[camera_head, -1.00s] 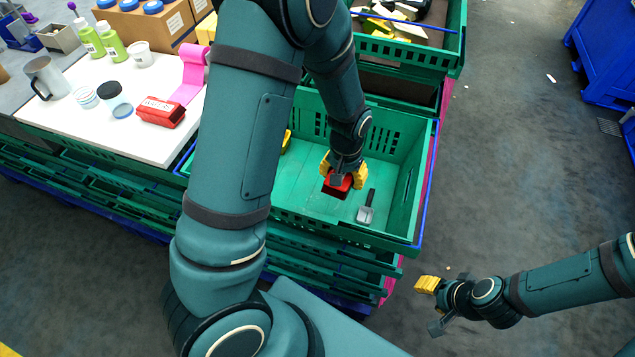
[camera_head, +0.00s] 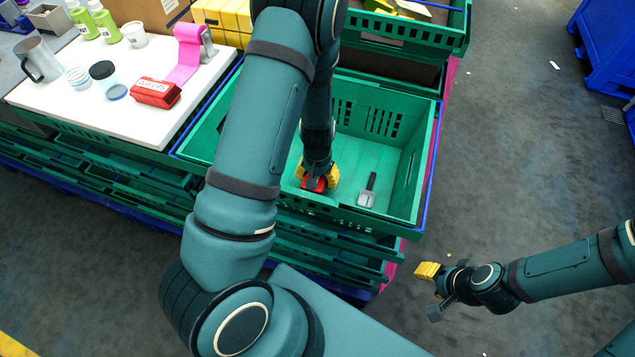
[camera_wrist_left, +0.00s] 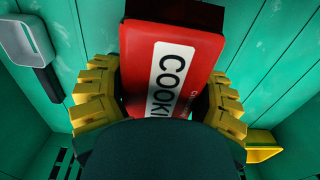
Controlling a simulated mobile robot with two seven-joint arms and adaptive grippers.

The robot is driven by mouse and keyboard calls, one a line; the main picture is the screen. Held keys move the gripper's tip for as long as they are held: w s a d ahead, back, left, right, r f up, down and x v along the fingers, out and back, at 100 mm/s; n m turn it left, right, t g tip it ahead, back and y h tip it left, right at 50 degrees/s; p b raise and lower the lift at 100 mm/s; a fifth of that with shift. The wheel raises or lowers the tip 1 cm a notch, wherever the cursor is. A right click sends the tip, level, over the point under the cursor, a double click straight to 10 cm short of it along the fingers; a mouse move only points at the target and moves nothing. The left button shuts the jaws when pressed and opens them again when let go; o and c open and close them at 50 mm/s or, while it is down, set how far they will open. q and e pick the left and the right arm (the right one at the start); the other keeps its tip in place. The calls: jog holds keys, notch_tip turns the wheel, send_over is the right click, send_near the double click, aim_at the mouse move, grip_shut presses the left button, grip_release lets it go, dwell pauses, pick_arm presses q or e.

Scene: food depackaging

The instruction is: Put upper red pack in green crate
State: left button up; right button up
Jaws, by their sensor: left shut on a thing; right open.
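My left gripper (camera_head: 317,176) is shut on a red pack (camera_head: 314,184) inside the green crate (camera_head: 408,190). In the left wrist view the red pack (camera_wrist_left: 170,70) carries a white label reading "COOKI" and sits between the yellow fingers of the left gripper (camera_wrist_left: 160,100). The crate floor is close behind it; I cannot tell whether the pack touches it. Another red pack (camera_head: 155,93) lies on the white table top at the left. My right gripper (camera_head: 430,290) is open and empty above the floor, right of the crate.
A scoop (camera_head: 367,196) with a dark handle lies in the crate, right of the held pack. Something yellow (camera_wrist_left: 262,146) is at the edge of the wrist view. A pink roll (camera_head: 187,50), jars and a mug (camera_head: 40,62) stand on the white top (camera_head: 120,118). Another green crate (camera_head: 440,40) stands behind.

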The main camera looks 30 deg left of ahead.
pick_arm(q)
jog(key=shift+f, duration=1.15)
jog(key=shift+f+b, duration=0.15)
jog(key=shift+b, duration=0.2)
jog(key=o, duration=1.4)
notch_tip(320, 180, up, 12)
jog(key=p, duration=0.4)
jog(key=shift+r, duration=0.2)
